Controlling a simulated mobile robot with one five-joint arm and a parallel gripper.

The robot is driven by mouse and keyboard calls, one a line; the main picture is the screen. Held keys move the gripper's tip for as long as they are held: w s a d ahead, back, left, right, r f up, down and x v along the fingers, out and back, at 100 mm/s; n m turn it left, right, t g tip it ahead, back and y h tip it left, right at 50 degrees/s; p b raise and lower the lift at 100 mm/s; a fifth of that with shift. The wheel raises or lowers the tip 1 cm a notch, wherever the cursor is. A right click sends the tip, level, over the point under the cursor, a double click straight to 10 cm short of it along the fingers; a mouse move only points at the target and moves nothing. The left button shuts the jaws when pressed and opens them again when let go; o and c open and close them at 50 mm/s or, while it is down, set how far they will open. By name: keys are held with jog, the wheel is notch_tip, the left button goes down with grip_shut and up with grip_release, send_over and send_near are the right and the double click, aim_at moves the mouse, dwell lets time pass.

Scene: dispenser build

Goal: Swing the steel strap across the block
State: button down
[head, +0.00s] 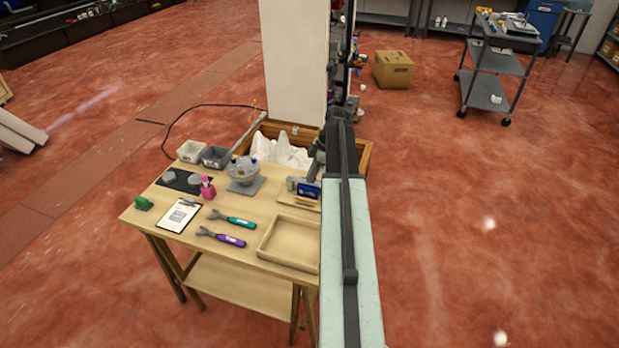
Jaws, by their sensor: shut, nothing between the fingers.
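A small blue block (308,191) with grey metal parts sits on a light wooden board (287,200) at the right of the workbench. The grey metal beside and over the block is too small to tell the strap apart or to see how it lies. My gripper (314,177), dark grey, points down just above the block, at its right end. It is shut and empty. Whether its tips touch the metal or the block cannot be told. My arm hides the bench's right edge.
An empty wooden tray (290,243) lies in front of the board. A grey round fixture (244,172) stands to its left. Teal pliers (232,219), purple pliers (222,237), a clipboard (179,215) and a pink bottle (208,187) lie or stand further left. A white column (295,60) rises behind.

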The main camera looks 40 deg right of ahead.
notch_tip(320, 180, up, 10)
jog(key=p, duration=1)
jog(key=shift+a+r, duration=0.15)
